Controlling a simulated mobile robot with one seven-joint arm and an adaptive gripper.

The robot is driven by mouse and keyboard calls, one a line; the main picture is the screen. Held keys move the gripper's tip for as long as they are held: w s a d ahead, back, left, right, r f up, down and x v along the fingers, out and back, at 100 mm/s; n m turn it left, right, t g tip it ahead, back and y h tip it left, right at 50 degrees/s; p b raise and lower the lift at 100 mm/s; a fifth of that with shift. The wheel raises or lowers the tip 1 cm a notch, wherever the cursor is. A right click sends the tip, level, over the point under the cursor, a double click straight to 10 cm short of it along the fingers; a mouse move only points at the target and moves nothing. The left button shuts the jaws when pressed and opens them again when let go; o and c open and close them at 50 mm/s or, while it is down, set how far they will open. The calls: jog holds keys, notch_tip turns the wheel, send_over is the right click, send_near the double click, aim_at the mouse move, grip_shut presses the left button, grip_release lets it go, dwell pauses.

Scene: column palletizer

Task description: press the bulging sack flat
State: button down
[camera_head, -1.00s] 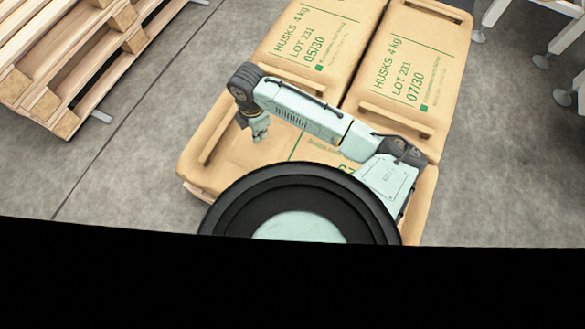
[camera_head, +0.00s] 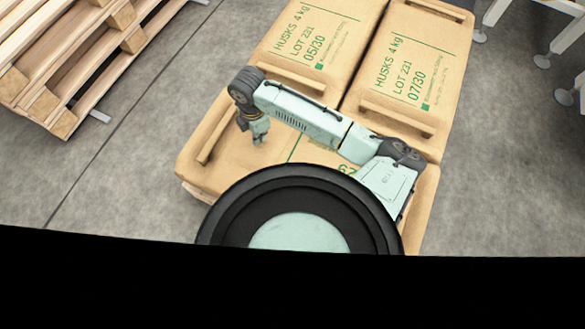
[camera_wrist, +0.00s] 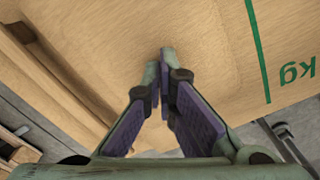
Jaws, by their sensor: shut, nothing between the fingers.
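The near tan sack (camera_head: 226,163) lies flat-side up at the front left of the layer, with a stitched end ridge along its left. My arm and round mount hide much of it. My gripper (camera_head: 259,139) points down over its left part, shut and empty, with the tips close to its top. I cannot tell if they touch it. In the wrist view the gripper (camera_wrist: 166,68) has its fingertips together against the sack's tan surface (camera_wrist: 205,60), beside a green line and "kg" print. How far the sack bulges is not clear.
Two more sacks, marked 05/30 (camera_head: 318,35) and 07/30 (camera_head: 415,75), lie behind, tight against the near one. A wooden pallet stack (camera_head: 60,60) stands at the upper left. White legs (camera_head: 563,40) stand at the upper right. Grey floor is clear between.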

jog(key=shift+f+b, duration=0.8)
jog(key=shift+f, duration=0.65)
dwell(1.4)
jog(key=shift+r, duration=0.1)
notch_tip(320, 180, up, 9)
jog(key=p, duration=0.7)
jog(key=shift+r+p, duration=0.1)
jog(key=shift+p, duration=0.3)
